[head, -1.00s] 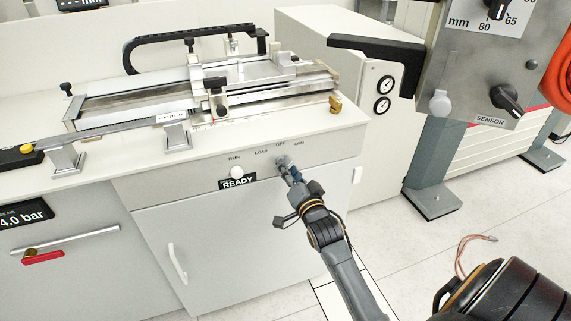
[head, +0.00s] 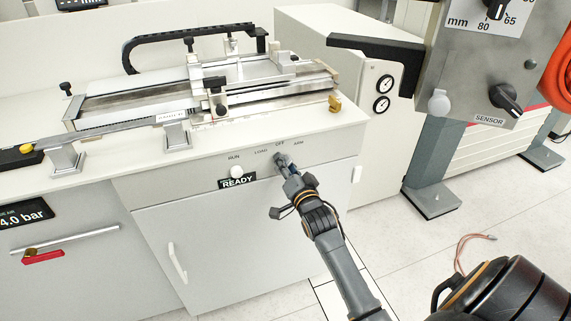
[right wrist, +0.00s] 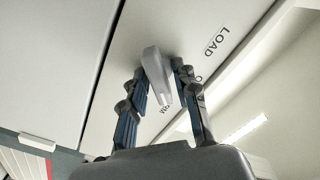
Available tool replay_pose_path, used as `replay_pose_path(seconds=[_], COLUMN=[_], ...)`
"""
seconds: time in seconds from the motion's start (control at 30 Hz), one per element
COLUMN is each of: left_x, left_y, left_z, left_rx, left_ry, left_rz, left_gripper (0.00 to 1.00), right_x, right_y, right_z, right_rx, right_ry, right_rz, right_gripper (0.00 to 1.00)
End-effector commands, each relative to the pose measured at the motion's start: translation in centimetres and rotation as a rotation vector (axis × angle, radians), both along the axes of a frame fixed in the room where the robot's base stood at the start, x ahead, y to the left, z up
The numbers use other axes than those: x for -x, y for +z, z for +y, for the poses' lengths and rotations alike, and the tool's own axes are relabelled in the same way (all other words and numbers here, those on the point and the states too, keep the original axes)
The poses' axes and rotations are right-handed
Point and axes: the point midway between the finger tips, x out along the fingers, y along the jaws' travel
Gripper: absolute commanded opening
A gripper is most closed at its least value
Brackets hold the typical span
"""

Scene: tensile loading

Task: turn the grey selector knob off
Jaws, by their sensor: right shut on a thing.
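The grey selector knob (head: 280,159) is on the front panel of the bench, under the printed labels RUN, LOAD, OFF and ARM. My right gripper (head: 285,166) reaches it from below right and partly hides it in the head view. In the right wrist view the knob's light grey grip (right wrist: 154,68) stands between the two fingers of my right gripper (right wrist: 158,73), which is shut on it. The LOAD label shows upper right there, with the other labels partly covered. I cannot tell exactly which label the knob points to. My left gripper is not in view.
A READY display (head: 237,182) and a white round button (head: 236,172) are left of the knob. A steel test rig (head: 110,105) stands on the bench top. A grey control box (head: 465,85) with a black knob hangs at the upper right.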

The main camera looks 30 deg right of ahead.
Motion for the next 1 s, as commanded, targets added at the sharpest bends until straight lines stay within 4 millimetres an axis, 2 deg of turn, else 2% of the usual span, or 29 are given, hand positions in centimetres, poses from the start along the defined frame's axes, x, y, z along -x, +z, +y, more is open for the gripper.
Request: replay_pose_path(seconds=[0.27, 0.6, 1.0], left_x=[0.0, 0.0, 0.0], left_y=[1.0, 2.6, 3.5], left_z=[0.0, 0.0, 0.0], left_rx=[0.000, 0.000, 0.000], left_ry=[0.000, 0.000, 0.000], left_rz=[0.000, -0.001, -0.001], left_gripper=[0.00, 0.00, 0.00], right_x=[0.0, -0.1, -0.1], right_y=[0.3, 0.3, 0.3], right_z=[0.0, 0.2, 0.3], right_rx=[0.117, 0.390, 0.656], right_ry=[-0.001, -0.001, -0.001], right_rz=[0.029, 0.094, 0.157], right_gripper=[0.00, 0.00, 0.00])
